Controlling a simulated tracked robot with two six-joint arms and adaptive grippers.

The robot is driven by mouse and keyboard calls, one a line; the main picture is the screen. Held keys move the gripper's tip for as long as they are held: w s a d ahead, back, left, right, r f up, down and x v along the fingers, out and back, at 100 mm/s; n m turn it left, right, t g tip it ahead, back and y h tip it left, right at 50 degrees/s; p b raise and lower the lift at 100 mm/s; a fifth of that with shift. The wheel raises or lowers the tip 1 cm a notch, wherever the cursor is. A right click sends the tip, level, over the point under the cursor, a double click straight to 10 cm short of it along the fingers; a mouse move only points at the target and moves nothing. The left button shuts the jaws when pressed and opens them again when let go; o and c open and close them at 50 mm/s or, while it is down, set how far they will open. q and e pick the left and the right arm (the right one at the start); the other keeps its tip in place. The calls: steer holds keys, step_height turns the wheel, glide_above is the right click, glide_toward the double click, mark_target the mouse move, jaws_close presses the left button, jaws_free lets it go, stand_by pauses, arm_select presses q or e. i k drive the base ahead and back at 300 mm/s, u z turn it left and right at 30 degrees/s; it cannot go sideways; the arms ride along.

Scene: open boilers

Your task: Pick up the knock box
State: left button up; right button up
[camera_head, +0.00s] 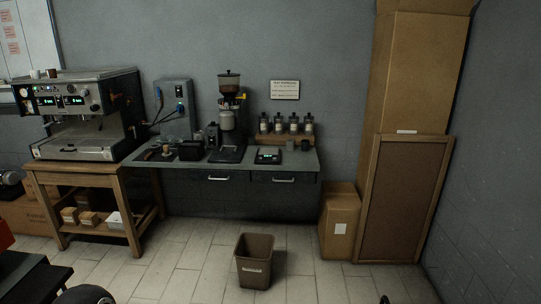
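A small black open-topped box (191,150) on the wall counter, left of the grinder, looks like the knock box. A brown bin (255,262) with a pale label stands on the floor in front of the counter. I cannot read the label, so I cannot rule out that this bin is the knock box. Neither gripper shows clearly. Only dark parts cut off at the bottom edge appear, at the lower left and lower right, and I cannot tell what they are. Nothing is seen touching the black box or the bin.
The counter (292,163) also holds a grinder (228,121), a scale (269,156) and several bottles. An espresso machine (83,112) stands on a wooden table at left. Cartons (340,222) and a framed brown panel (405,200) stand at right. The tiled floor is mostly clear.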

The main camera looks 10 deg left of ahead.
mark_target(188, 150)
steer(key=u, duration=0.15)
steer(key=i, duration=1.35)
steer(key=u, duration=0.7)
steer(key=i, duration=1.45)
steer(key=u, duration=0.65)
steer(key=i, duration=0.85)
steer(key=u, duration=0.25)
